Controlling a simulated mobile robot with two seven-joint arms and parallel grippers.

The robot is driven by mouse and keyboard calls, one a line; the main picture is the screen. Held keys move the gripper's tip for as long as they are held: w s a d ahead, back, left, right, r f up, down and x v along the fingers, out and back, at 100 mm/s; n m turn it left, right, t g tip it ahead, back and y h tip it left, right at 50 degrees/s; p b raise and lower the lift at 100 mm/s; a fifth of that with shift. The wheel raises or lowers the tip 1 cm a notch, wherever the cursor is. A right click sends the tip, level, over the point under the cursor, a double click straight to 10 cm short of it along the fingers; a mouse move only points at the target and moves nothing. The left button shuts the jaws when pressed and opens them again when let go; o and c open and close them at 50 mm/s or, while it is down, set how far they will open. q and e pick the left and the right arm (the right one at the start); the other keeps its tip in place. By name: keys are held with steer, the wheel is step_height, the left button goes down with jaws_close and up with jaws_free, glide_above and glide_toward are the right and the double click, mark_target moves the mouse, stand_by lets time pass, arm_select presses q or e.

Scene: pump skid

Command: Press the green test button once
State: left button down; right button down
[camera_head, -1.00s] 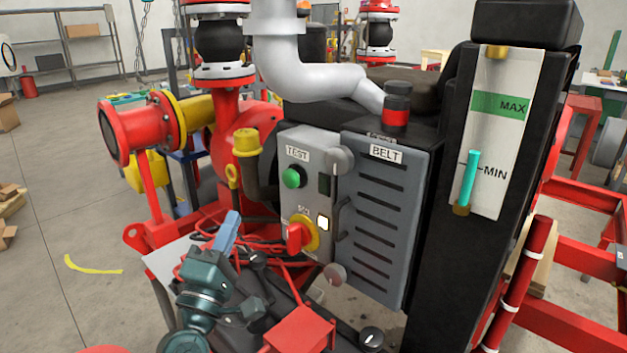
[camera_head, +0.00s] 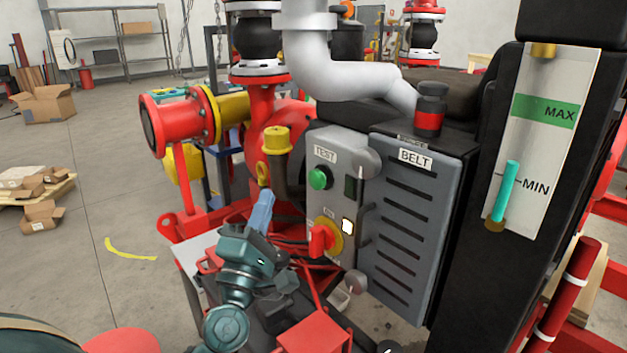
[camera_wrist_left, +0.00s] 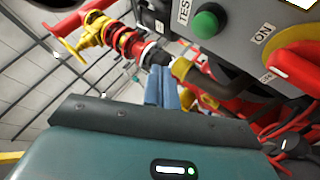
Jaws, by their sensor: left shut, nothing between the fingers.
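The green test button (camera_head: 320,179) sits on the grey control panel (camera_head: 334,157), under a TEST label. It also shows in the left wrist view (camera_wrist_left: 206,23), near the top edge. Below it on the panel is a red rotary switch on a yellow plate (camera_head: 324,238). My left gripper (camera_head: 265,197) has blue fingers, shut and empty, pointing up. In the head view it is to the left of the button and lower, apart from the panel. In the left wrist view its fingers (camera_wrist_left: 161,80) are below and left of the button. My right gripper is not in view.
A grey slotted BELT guard (camera_head: 410,220) stands right of the panel, with a small handle between them. A yellow-capped pipe (camera_head: 277,140) rises just left of the panel. Red cables lie below the panel. Cardboard boxes (camera_head: 45,104) lie on the floor at left.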

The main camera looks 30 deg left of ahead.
mark_target(312, 176)
arm_select(q)
steer(key=w+d, duration=0.2)
steer(key=w, duration=0.4)
steer(key=shift+w+d, duration=0.25)
steer(key=shift+d, duration=0.15)
steer(key=shift+w, duration=0.15)
stand_by(1.6)
steer(key=shift+w+d, duration=0.15)
steer(key=shift+w, duration=0.1)
steer(key=shift+w+d, duration=0.25)
steer(key=shift+w, duration=0.3)
stand_by(0.8)
steer(key=shift+s+a, duration=0.1)
steer(key=shift+s, duration=0.05)
steer(key=shift+s+a, duration=0.3)
steer(key=shift+s, duration=0.5)
steer(key=s, duration=0.1)
steer(key=s+a, duration=0.1)
steer(key=s, duration=0.1)
steer(key=s+a, duration=0.1)
steer(key=shift+s+p, duration=0.3)
steer(key=shift+s, duration=0.05)
